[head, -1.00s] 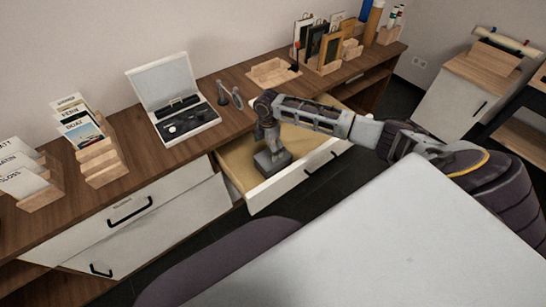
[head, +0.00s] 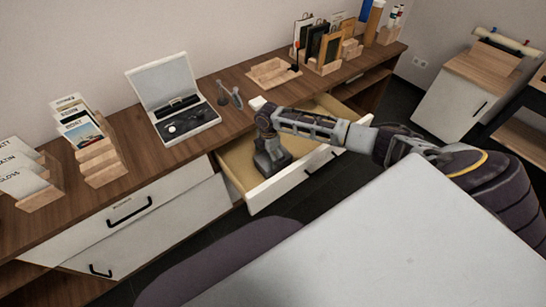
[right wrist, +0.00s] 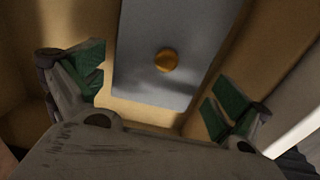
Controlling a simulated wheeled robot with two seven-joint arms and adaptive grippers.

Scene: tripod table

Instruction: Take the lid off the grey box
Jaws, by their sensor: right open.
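In the right wrist view, the grey lid (right wrist: 150,88) of the box shows as a flat grey panel with a round golden knob (right wrist: 167,60) on it. It lies inside the open drawer (right wrist: 35,95), between and beyond my fingers. My right gripper (right wrist: 160,88) is open, with one green-padded finger on each side of the knob and nothing between them. In the head view, my right gripper (head: 271,160) points down into the drawer (head: 238,172), and the box is hidden or cannot be told apart from it. My left gripper is not in view.
The wooden counter (head: 135,160) carries card holders (head: 100,155), an open white case (head: 185,122), a wooden tray (head: 270,73) and a rack of frames (head: 325,55). A white surface (head: 370,250) fills the lower right. The drawer's walls surround my right gripper.

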